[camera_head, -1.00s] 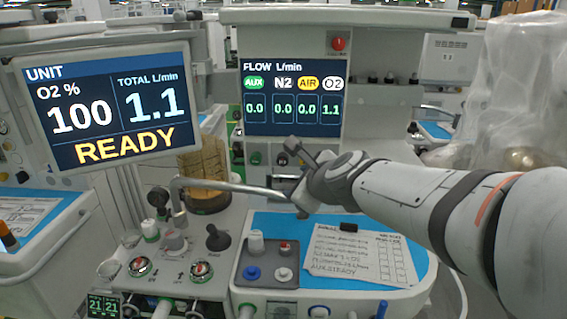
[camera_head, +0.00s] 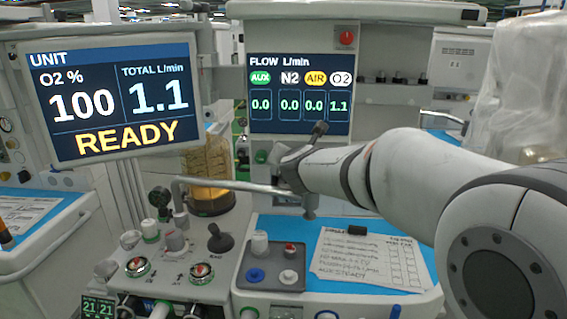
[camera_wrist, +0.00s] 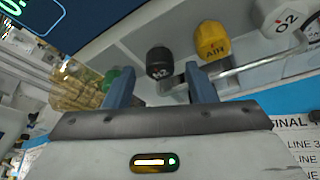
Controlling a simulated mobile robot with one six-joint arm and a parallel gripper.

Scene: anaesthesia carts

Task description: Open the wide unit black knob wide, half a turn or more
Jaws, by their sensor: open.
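The black knob (camera_wrist: 159,62), marked N2, shows in the wrist view just beyond the gap between my two blue-grey fingers. My gripper (camera_wrist: 159,70) is open, one finger to each side of the knob's line, with nothing held. I see no contact with the knob. The yellow AIR knob (camera_wrist: 211,40) is to its right, and the white O2 knob (camera_wrist: 280,17) is farther right. In the head view my arm's end is in front of the knob row, and my fingers are hidden. The flow screen (camera_head: 300,95) reads N2 0.0.
A metal bar (camera_wrist: 255,58) crosses close to the right finger and the AIR knob. A green knob (camera_wrist: 118,74) is beside the left finger. The unit screen (camera_head: 108,100) reads READY. A note card (camera_head: 365,258) lies on the blue worktop below the arm.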

